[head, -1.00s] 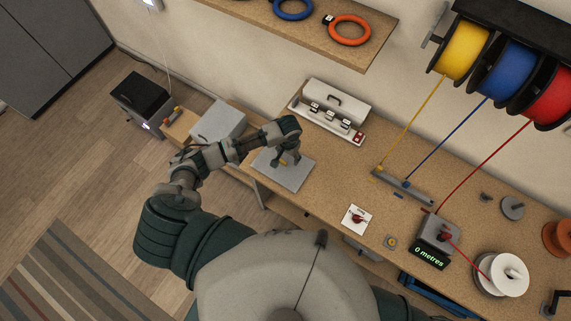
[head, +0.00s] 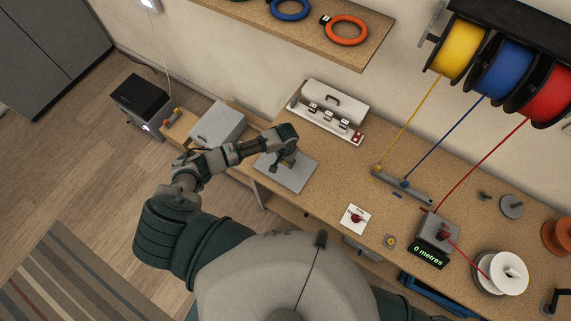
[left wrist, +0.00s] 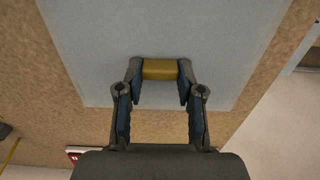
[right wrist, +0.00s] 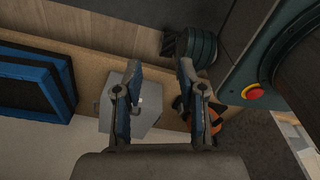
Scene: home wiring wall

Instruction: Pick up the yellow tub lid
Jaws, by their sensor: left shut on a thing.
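In the left wrist view the grey panel (left wrist: 215,35) fills the middle, with the yellow bar (left wrist: 160,69) between my fingers. My left gripper (head: 282,164) is shut on this bar from above. My right gripper (right wrist: 158,75) has its fingers apart with nothing between them.
A white box with switches (head: 328,120) stands behind the panel. A grey box (head: 216,122) stands to its left. A red-knobbed card (head: 355,219), wire guide (head: 403,187) and metre counter (head: 435,238) lie to the right. A shelf (head: 300,30) hangs above the bench.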

